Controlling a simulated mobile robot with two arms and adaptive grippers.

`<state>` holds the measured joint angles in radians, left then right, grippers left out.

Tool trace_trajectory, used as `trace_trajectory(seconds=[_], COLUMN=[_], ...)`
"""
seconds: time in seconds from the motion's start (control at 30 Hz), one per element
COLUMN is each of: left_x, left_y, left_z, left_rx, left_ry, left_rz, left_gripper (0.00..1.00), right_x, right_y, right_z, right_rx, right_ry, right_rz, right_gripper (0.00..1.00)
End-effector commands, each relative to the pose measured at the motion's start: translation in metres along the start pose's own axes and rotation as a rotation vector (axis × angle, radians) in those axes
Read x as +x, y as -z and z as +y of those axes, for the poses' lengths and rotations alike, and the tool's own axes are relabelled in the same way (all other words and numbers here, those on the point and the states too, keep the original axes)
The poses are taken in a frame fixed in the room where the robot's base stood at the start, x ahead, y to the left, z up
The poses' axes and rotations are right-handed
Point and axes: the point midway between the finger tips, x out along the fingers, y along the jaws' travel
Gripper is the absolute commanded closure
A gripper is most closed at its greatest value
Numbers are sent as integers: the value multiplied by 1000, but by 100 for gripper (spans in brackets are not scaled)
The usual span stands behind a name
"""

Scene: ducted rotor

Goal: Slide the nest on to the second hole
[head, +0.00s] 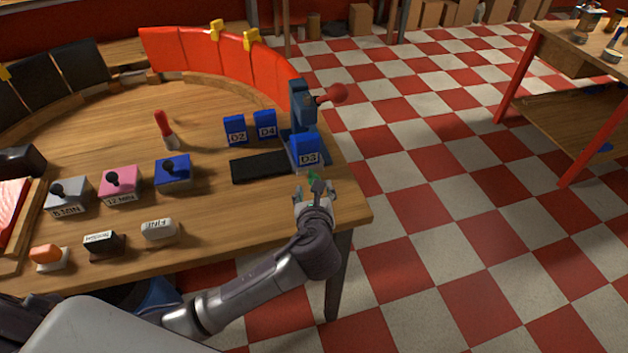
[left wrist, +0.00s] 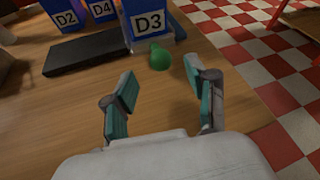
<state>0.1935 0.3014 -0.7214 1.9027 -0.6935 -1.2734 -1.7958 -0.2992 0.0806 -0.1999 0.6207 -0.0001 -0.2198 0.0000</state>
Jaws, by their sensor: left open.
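A blue block labelled D3 (head: 306,151) stands at the foot of a blue press (head: 302,104) with a red ball handle (head: 337,93). A green knob (left wrist: 159,57) sits low in front of D3 in the left wrist view; in the head view it is small and partly hidden by my fingers. My left gripper (head: 314,190) is open and empty, just in front of the knob. In the left wrist view its two fingers (left wrist: 162,85) stand apart, with the knob just beyond their tips. I cannot make out which part is the nest, or any holes. My right gripper is not in view.
Blue blocks D2 (head: 236,131) and D4 (head: 265,124) stand behind a black pad (head: 261,167) left of the press. Joystick boxes (head: 120,185) and labelled blocks (head: 159,230) occupy the left. The table's right edge is close to my gripper.

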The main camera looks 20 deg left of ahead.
Motion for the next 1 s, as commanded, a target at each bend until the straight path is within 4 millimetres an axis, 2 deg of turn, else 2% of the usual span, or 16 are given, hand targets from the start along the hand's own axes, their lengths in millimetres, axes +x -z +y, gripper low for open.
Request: trace_trajectory(seconds=[0.1,0.3,0.7,1.0], left_x=[23,48,54,54], left_y=[0,0,0,0], left_z=[0,0,0,0], left_rx=[0,-1,-2,-2], left_ry=[-2,0,1,1], left_rz=[-1,-1,1,1], left_gripper=[43,43,43,93], right_x=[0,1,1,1], right_y=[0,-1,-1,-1], right_z=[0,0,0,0], right_rx=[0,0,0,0], right_ry=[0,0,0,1], right_rz=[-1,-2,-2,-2], right_gripper=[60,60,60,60])
